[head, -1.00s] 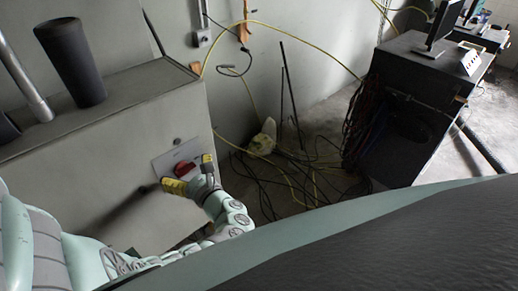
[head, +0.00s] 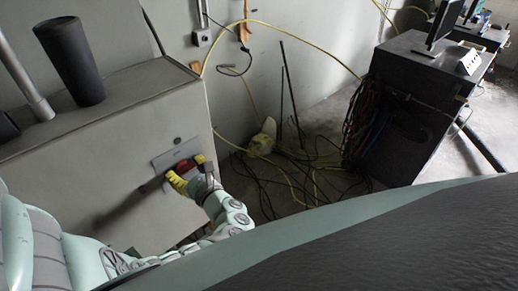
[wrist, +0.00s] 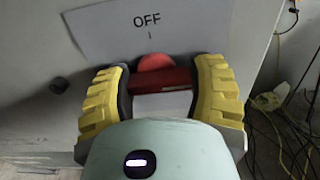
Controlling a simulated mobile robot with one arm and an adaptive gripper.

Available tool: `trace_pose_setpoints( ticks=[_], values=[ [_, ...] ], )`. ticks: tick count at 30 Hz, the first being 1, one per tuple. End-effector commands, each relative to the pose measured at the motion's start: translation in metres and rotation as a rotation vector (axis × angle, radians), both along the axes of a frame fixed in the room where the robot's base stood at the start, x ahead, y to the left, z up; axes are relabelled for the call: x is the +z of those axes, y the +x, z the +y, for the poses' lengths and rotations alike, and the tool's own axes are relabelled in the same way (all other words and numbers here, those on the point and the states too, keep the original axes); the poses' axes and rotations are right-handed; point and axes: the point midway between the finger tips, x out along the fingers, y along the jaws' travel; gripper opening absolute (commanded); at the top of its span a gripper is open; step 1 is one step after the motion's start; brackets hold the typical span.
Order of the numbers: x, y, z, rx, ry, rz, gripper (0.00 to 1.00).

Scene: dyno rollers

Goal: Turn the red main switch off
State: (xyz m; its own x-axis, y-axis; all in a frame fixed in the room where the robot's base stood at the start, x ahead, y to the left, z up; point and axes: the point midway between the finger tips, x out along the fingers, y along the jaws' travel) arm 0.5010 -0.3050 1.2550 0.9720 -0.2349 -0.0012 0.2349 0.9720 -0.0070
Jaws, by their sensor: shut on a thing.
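The red main switch (head: 184,165) is on a light plate (head: 162,159) on the front of the grey cabinet (head: 110,185). In the wrist view the red switch (wrist: 160,76) has a round knob and a bar-shaped handle. The bar lies roughly level between the yellow finger pads of my gripper (wrist: 158,82). The plate above it reads OFF (wrist: 147,20) with a small mark below the word. My gripper (head: 187,172) is shut on the switch, with a pad at each end of the bar. The pads hide the bar's ends and the lower plate.
A dark cylinder (head: 73,62) and a metal pipe stand on the cabinet top. To the right, loose cables (head: 300,175) lie on the floor. A dark cabinet (head: 415,110) with a monitor stands beyond them.

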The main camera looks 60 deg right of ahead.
Motion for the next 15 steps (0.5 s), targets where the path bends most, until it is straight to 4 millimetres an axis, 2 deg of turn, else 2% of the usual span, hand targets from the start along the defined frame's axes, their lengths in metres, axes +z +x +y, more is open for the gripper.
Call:
trace_pose_setpoints(
  ticks=[8,15],
  values=[
    [-0.0033,0.0005,0.001,0.002,-0.103,0.022,0.23],
    [-0.0052,0.0009,0.0012,0.003,-0.294,0.067,0.23]
  ],
)
